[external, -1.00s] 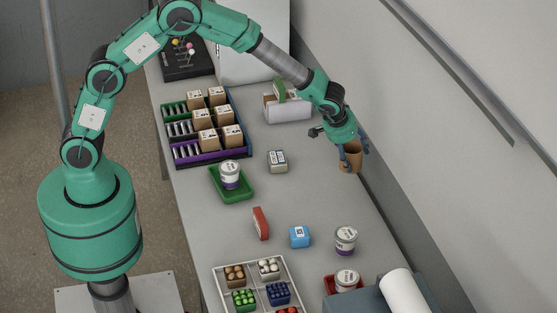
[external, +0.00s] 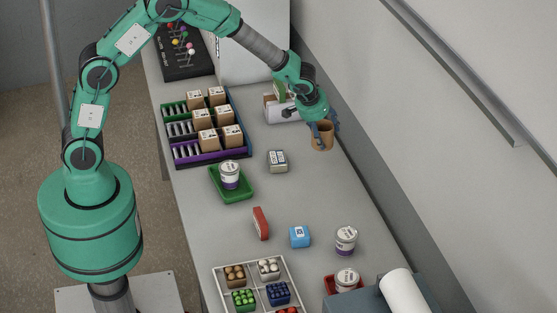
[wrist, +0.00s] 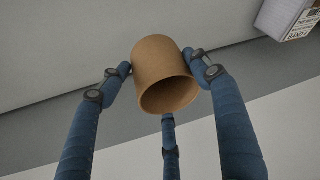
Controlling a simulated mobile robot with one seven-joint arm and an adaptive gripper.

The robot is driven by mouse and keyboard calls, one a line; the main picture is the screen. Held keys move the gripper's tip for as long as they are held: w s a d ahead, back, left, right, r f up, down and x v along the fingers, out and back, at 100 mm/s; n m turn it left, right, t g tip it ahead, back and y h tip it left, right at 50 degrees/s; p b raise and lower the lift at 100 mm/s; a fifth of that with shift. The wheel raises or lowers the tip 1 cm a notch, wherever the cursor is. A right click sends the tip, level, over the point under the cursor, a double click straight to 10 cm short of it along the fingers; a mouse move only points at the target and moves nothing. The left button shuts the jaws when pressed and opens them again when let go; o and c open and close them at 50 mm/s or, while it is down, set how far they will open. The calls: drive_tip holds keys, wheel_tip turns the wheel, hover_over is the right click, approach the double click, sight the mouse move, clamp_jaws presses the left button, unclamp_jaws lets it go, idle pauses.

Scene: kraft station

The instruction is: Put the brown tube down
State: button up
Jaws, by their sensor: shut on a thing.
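The brown tube (external: 321,138) is a short, hollow kraft-coloured cylinder near the back right of the long table. My gripper (external: 322,127) is shut on it, with blue fingers around its sides. In the wrist view the tube (wrist: 164,72) sits between the fingers of my gripper (wrist: 165,75), its open end facing the camera. I cannot tell whether the tube's far end touches the table.
A rack with several small boxes (external: 247,153) lies further left. A grey-white block (external: 278,161) lies nearer. The grey table (external: 337,189) is bare in front of the tube, and a wall rises at right.

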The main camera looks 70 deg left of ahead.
sight(317, 144)
drive_tip(key=shift+f+b, duration=0.35)
drive_tip(key=shift+f, duration=2.75)
drive_tip(key=shift+f, duration=1.9)
drive_tip(key=shift+f+b, duration=0.1)
drive_tip(key=shift+b, duration=0.35)
drive_tip(key=o, duration=0.9)
drive_tip(key=shift+o, duration=0.2)
drive_tip(key=shift+s+d+r, duration=0.1)
drive_tip(key=shift+r, duration=0.5)
drive_tip(key=p+v, duration=0.1)
drive_tip(key=v, duration=1)
drive_tip(key=shift+s, duration=0.1)
